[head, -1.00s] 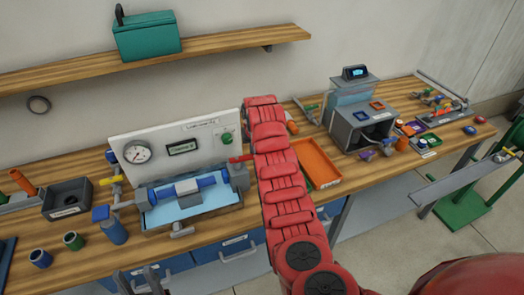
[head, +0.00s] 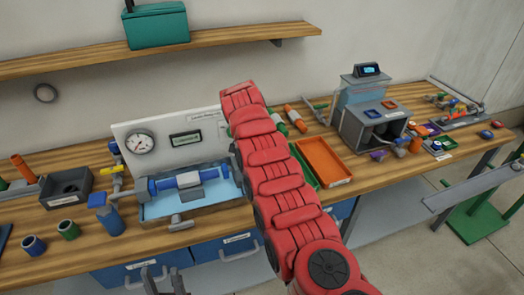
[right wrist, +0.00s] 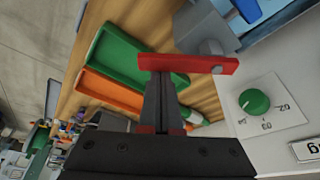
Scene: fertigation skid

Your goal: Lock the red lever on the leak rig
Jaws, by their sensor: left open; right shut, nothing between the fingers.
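The leak rig stands on the bench in the head view, with a gauge panel (head: 163,150), a blue clamped pipe (head: 208,176) and a pale blue basin (head: 160,209). Its red lever (right wrist: 205,64) shows in the right wrist view, lying across the picture beside a grey block. In the head view my right arm hides the lever and the right gripper. My right gripper (right wrist: 165,80) is shut and empty, its fingertips at the lever's left part; I cannot tell whether they touch. My left gripper (head: 165,281) is open and empty, low in front of the bench.
A green knob (right wrist: 254,101) sits on the panel close to my right gripper. An orange tray (head: 322,162) and a green tray (right wrist: 125,62) lie beside the rig.

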